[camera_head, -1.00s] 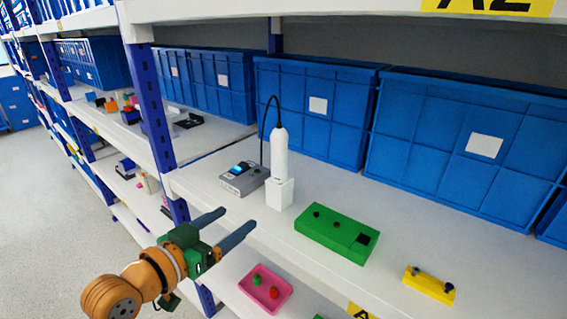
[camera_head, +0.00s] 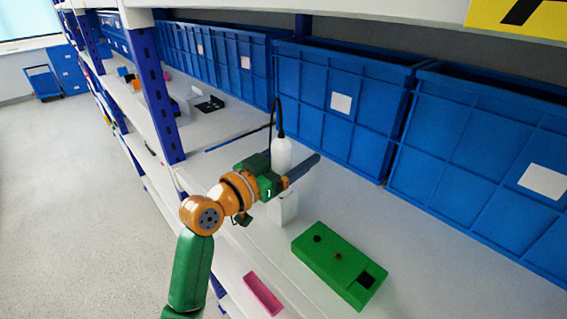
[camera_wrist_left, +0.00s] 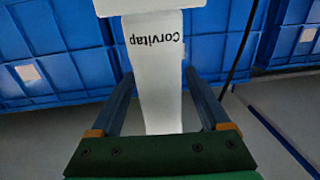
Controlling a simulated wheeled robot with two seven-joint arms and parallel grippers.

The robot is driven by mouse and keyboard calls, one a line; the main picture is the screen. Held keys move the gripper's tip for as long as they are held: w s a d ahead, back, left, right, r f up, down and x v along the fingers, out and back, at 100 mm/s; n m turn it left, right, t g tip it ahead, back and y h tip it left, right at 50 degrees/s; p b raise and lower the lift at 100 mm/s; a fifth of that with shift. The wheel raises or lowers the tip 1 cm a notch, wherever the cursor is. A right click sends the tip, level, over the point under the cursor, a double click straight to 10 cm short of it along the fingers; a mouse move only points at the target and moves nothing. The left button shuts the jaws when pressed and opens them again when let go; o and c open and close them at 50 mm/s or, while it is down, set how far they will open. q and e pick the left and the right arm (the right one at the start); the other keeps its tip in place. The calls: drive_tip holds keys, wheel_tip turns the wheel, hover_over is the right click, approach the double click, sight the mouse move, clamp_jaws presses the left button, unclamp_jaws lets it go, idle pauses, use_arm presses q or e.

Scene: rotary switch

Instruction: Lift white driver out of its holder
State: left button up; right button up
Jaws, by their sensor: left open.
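The white driver (camera_head: 281,152) stands upright in its white block holder (camera_head: 285,208) on the shelf, with a black cable rising from its top. My left gripper (camera_head: 302,168) is at the driver's mid-height; its wrist and one finger partly cover the driver. In the left wrist view the driver (camera_wrist_left: 158,85), with upside-down "Corvitap" lettering, lies between my two open fingers (camera_wrist_left: 160,98). A gap shows on each side of it. The wider white holder (camera_wrist_left: 150,6) is at the top edge there. My right gripper is not in view.
Blue bins (camera_head: 340,130) line the back. A blue shelf post (camera_head: 155,95) stands to the left. A pink tray (camera_head: 262,293) is on the lower shelf.

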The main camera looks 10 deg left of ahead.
use_arm(q)
drive_tip(key=shift+s+a, duration=0.15)
drive_tip(key=shift+a, duration=0.05)
drive_tip(key=c, duration=0.5)
clamp_jaws()
drive_tip(key=shift+r, duration=0.15)
wheel_tip(320, 180, up, 10)
drive_tip(key=shift+c, duration=0.8)
unclamp_jaws()
clamp_jaws()
